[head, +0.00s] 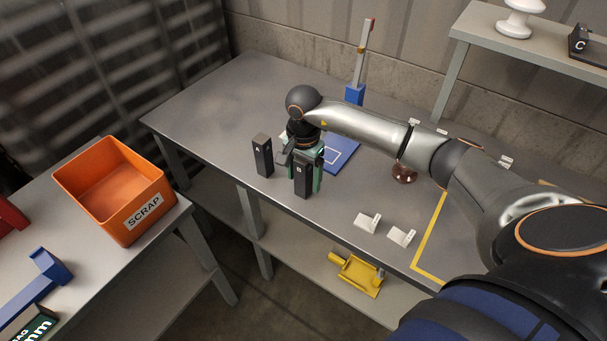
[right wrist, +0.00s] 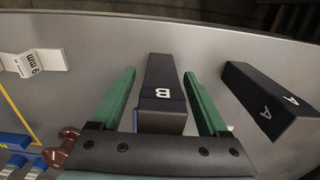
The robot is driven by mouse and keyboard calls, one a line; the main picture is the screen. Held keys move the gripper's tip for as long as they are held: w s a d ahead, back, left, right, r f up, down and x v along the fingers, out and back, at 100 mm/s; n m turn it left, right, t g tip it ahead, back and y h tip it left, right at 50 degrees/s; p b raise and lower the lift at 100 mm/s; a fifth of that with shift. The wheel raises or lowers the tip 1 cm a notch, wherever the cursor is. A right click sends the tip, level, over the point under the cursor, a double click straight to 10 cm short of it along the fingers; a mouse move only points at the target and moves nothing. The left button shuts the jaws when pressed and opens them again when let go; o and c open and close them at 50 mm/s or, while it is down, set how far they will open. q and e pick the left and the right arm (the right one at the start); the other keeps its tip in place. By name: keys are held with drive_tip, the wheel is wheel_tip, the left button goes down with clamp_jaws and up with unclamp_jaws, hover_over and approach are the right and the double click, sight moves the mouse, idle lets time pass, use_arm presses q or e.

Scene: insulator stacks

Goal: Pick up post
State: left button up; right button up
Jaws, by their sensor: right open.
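A dark upright post marked B (right wrist: 163,88) stands between the green fingers of my right gripper (right wrist: 158,74) in the right wrist view. The fingers are open, with a visible gap on each side of it. In the head view this post (head: 302,182) stands near the front edge of the grey table, with my right gripper (head: 308,170) coming down around it from above. A second dark post, marked A (right wrist: 270,100), stands apart to the right in the wrist view and to the left in the head view (head: 262,158). My left gripper is not in view.
A blue mat (head: 343,152) and a blue stand (head: 355,94) lie behind the gripper. A brown insulator (head: 404,173) and small white tags (head: 367,222) are to the right. An orange SCRAP bin (head: 100,172) is on the left table. A raised shelf (head: 480,35) is at upper right.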

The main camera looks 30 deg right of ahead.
clamp_jaws()
idle(0.6)
drive_tip(key=shift+r, duration=0.1)
